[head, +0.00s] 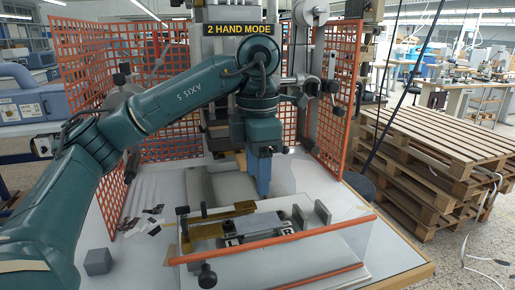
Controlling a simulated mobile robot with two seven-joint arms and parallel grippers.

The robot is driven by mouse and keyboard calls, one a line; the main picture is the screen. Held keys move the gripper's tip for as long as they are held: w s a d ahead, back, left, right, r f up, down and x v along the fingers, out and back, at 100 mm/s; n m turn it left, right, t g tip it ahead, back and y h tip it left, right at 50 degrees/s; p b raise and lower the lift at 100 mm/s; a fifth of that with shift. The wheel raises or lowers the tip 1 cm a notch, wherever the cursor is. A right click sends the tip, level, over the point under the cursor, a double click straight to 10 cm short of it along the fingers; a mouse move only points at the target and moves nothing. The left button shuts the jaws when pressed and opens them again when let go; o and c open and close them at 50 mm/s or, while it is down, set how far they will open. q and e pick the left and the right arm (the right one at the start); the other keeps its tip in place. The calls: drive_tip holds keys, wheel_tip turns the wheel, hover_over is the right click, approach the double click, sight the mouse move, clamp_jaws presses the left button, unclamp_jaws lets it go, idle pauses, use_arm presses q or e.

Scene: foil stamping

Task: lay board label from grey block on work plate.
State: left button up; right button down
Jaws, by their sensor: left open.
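My left gripper (263,186) points down above the back of the fixture in the middle of the table. Its blue fingers overlap in this view, it is open, and no label shows in it. The work plate (264,222) appears to be the grey plate in the fixture, in front of the gripper. A small grey block (98,262) stands on the table at the front left, well apart from the gripper. No label can be made out on it. Small dark-and-white label-like pieces (153,209) lie on the table left of the fixture. My right gripper is out of view.
An orange bar (275,241) with a clear panel crosses the front of the fixture, with a black knob (207,276) below it. Orange mesh guards (335,90) stand behind and beside the table. Wooden pallets (435,165) are stacked at right. The left table front is mostly clear.

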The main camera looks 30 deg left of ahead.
use_arm(q)
drive_tip(key=shift+r+p, duration=0.3)
drive_tip(key=shift+r, duration=1.4)
